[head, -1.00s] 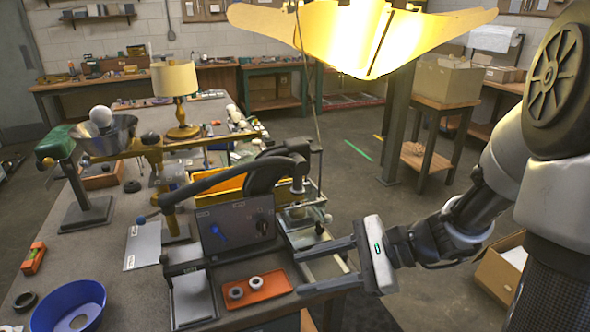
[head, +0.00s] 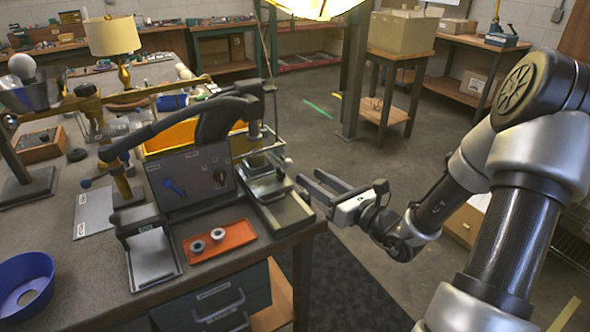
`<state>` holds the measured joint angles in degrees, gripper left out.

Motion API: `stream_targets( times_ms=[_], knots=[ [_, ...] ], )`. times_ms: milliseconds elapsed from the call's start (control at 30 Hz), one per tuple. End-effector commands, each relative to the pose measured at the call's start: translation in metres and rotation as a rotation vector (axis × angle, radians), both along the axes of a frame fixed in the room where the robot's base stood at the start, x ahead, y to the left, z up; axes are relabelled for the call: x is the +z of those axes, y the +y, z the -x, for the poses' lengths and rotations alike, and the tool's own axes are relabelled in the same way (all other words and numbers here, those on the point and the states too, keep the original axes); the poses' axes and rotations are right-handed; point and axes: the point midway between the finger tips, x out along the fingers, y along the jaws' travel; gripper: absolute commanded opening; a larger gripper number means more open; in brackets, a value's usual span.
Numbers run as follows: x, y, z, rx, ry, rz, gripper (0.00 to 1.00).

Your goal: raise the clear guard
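A bench press with a dark curved arm (head: 225,118) stands near the bench's right edge. Below its ram, a small see-through frame that looks like the clear guard (head: 266,184) sits low over the press base. Its exact outline is hard to make out. My gripper (head: 309,178) is to the right of it, just off the bench edge. Its two fingers are apart, point left toward the press, and hold nothing. A gap shows between the fingertips and the guard.
A dark upright panel (head: 185,182) with a blue mark stands left of the guard. An orange tray (head: 219,240) with two small rings lies in front. A blue bowl (head: 24,287) is at the left front. The floor right of the bench (head: 330,135) is open.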

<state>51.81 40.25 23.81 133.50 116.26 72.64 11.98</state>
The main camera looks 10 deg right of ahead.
Motion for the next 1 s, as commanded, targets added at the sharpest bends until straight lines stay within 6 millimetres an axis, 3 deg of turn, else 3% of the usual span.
stream_targets(
  times_ms=[200,400,800,1000],
  knots=[
    [-0.001,0.023,-0.039,0.004,-0.002,-0.001,0.39],
    [-0.001,0.035,-0.061,0.002,0.0,0.0,0.39],
    [0.0,0.038,-0.067,0.0,0.0,0.0,0.39],
    [0.0,0.037,-0.067,0.0,0.001,0.0,0.05]
  ],
)
